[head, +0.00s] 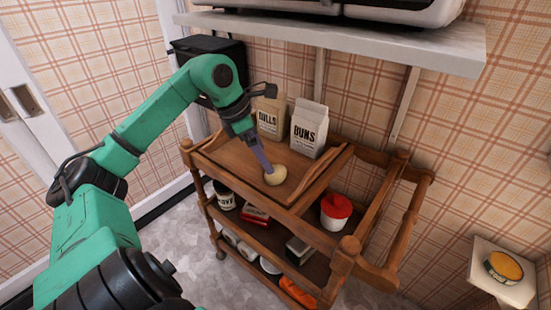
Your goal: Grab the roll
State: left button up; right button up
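A small round pale roll (277,176) sits on the top tray (228,159) of a wooden cart. My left arm comes in from the left and reaches down over the tray. My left gripper (268,167) points down with its tip at the roll's upper left side. The fingers show almost edge-on, so their gap is hidden. I cannot tell whether they touch or grip the roll. My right gripper is not in view.
Two paper bags, one marked BUNS (309,129) and one behind it (270,118), stand at the tray's back. A wall shelf (340,38) hangs above. The lower shelves hold a red-lidded jar (336,208) and packages. A raised wooden rail borders the tray's right.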

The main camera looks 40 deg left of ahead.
aim_at(276, 173)
pick_arm(q)
jog(key=x, duration=0.6)
jog(key=shift+s+d+f, duration=0.1)
jog(key=shift+d+f, duration=0.1)
jog(key=shift+d, duration=0.15)
jog(key=c, duration=1.4)
